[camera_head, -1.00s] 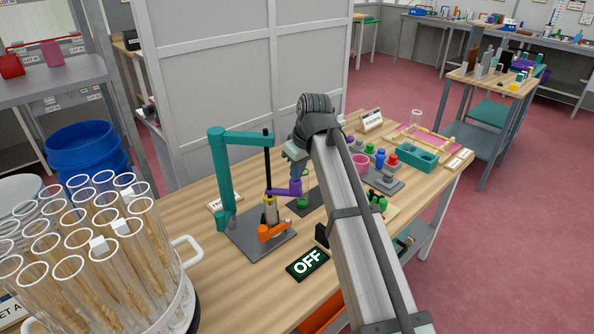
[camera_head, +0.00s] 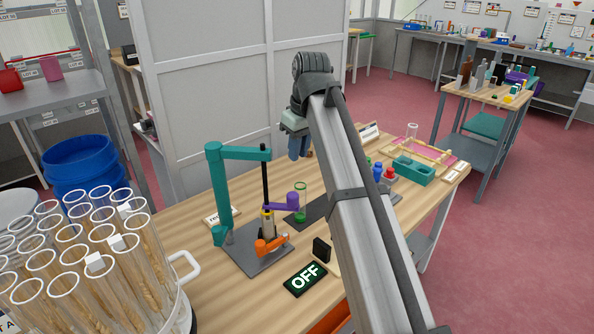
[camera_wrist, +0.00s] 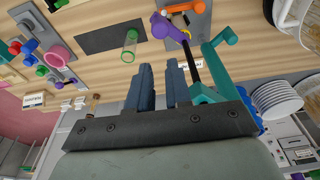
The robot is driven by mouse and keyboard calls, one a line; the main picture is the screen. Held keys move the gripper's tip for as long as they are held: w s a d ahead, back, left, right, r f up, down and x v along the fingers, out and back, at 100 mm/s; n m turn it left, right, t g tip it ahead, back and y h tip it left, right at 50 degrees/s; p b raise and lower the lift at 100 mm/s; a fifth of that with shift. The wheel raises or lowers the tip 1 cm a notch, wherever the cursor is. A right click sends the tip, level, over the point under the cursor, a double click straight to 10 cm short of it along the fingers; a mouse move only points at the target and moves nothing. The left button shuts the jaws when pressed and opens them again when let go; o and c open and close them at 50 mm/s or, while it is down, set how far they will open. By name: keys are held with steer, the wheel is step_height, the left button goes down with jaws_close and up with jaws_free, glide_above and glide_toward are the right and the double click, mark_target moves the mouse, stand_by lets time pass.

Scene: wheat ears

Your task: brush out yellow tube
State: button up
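The teal stand (camera_head: 218,190) stands on a grey plate on the table. A tube with a yellow band (camera_head: 267,221) sits upright in it, between a purple swing arm (camera_head: 281,206) and an orange clamp (camera_head: 271,246). A black rod (camera_head: 265,172) rises above the tube under the teal arm; its lower end is hidden. In the wrist view the purple arm (camera_wrist: 162,25), yellow band (camera_wrist: 187,33) and black rod (camera_wrist: 191,64) show beyond my fingers. My gripper (camera_head: 300,148) is above and right of the stand; its two blue fingers (camera_wrist: 161,82) are apart and empty.
A clear tube with a green base (camera_head: 300,203) stands on a dark mat right of the stand. An OFF sign (camera_head: 306,279) is in front. A rack of wheat-filled tubes (camera_head: 186,312) is at left. A teal tray (camera_head: 413,170) and coloured pieces are at right.

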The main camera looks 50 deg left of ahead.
mark_target(293, 195)
steer(key=shift+o, duration=1.4)
steer(key=shift+a+f+h, duration=0.9)
steer(key=shift+a+f, duration=0.05)
steer(key=o, duration=0.3)
steer(key=shift+s+d+f+m, duration=0.15)
steer(key=shift+f+m, duration=0.15)
steer(key=shift+f, duration=0.4)
steer(key=shift+o, duration=1)
step_height(293, 195, down, 13)
steer(key=shift+r, duration=0.15)
jaws_close()
